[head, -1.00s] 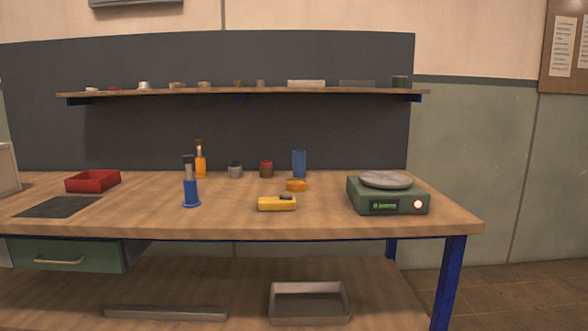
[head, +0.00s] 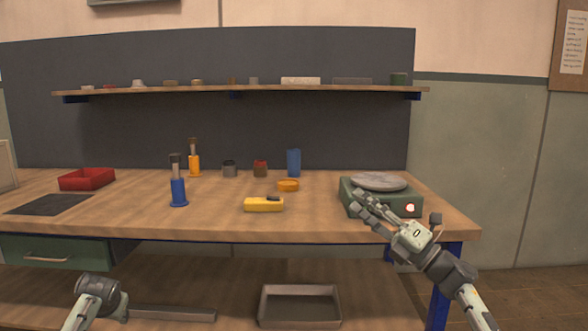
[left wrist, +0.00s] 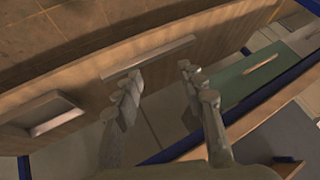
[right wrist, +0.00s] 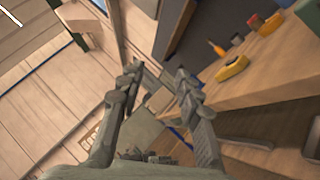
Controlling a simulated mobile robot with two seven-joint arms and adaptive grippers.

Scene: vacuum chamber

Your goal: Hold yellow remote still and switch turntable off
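The yellow remote (head: 264,205) lies on the workbench, with a dark part on top at its right end. It also shows in the right wrist view (right wrist: 232,67). The green turntable (head: 350,190) with its round grey plate stands on the right of the bench. Its round switch (head: 410,208) glows red; its display is hidden behind my right gripper. My right gripper (head: 372,210) is in front of the turntable; its fingers are apart and empty in the right wrist view (right wrist: 160,70). My left gripper (left wrist: 159,78) is open and empty, low before the bench.
A blue cylinder on a base (head: 178,192) stands left of the remote, and an orange ring-like piece (head: 288,185) lies behind it. A red tray (head: 87,179) sits at the left. The bench front around the remote is clear.

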